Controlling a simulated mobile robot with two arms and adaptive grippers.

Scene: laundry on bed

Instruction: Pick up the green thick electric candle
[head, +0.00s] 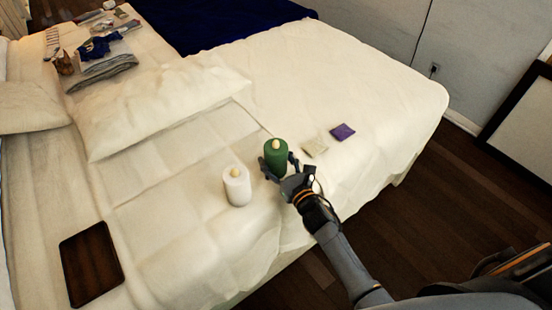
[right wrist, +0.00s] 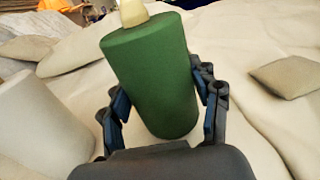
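The green thick candle (head: 276,153) with a pale flame tip stands on the bed. It fills the middle of the right wrist view (right wrist: 155,75), where it leans to the left in the picture. My right gripper (head: 279,165) has its fingers on either side of the candle, low on its body. The fingers (right wrist: 163,95) look spread, with only narrow gaps at the candle's sides; firm contact is not visible. The candle's lower front is partly hidden by the gripper in the head view. My left gripper is not in view.
A white candle (head: 237,188) stands close by on the left. A beige sachet (head: 315,147) and a purple sachet (head: 343,132) lie to the right. A dark tray (head: 91,262) lies at the lower left. A large pillow (head: 160,105) and folded clothes (head: 105,68) are farther back.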

